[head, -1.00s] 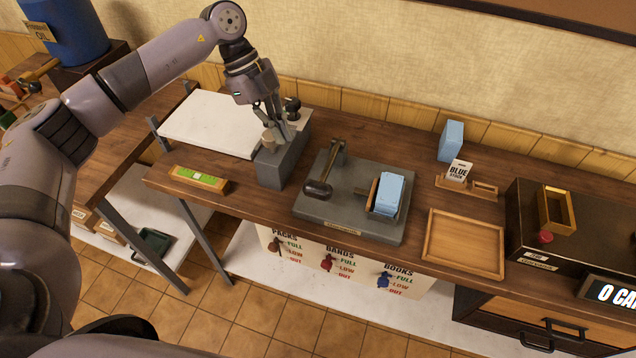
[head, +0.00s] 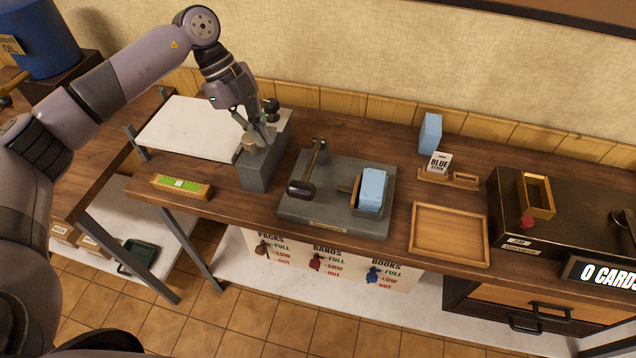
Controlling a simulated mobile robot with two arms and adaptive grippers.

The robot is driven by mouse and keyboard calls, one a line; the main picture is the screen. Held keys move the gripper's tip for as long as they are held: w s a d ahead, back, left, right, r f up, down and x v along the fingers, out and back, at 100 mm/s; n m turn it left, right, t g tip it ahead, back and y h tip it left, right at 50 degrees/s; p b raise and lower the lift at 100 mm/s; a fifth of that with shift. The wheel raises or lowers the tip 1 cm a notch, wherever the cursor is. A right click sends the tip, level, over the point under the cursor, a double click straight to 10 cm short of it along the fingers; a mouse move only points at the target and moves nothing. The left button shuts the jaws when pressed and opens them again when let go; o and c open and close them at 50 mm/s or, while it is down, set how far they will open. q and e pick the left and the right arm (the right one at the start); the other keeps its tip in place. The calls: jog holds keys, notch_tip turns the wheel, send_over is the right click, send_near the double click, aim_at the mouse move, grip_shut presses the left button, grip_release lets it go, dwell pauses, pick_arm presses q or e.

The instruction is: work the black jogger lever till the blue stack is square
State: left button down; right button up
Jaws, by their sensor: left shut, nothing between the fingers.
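The black jogger lever (head: 301,188) lies over the left part of a grey metal base (head: 310,215), its thick black grip toward the front. The blue stack (head: 372,188) sits in a small wooden holder on the right part of that base. From here I cannot tell whether its edges are square. My left gripper (head: 267,140) is shut and empty, over a grey block (head: 258,172) with knobs, left of the lever and apart from it. Whether its fingertips touch the block is unclear. My right gripper is out of view.
A second blue block (head: 430,133) stands at the back behind a "BLUE STOCK" card (head: 438,165). An empty wooden tray (head: 450,256) lies right of the base. A dark box (head: 560,235) with a red knob fills the right end. A green-topped wooden block (head: 181,187) lies at left.

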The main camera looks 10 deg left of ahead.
pick_arm(q)
jog(key=m, duration=3.5)
send_near(303, 186)
jog(key=shift+r+p, duration=0.25)
jog(key=shift+p, duration=0.15)
jog(key=shift+f, duration=0.1)
jog(key=shift+b+x, duration=0.6)
jog(key=shift+x, duration=2.8)
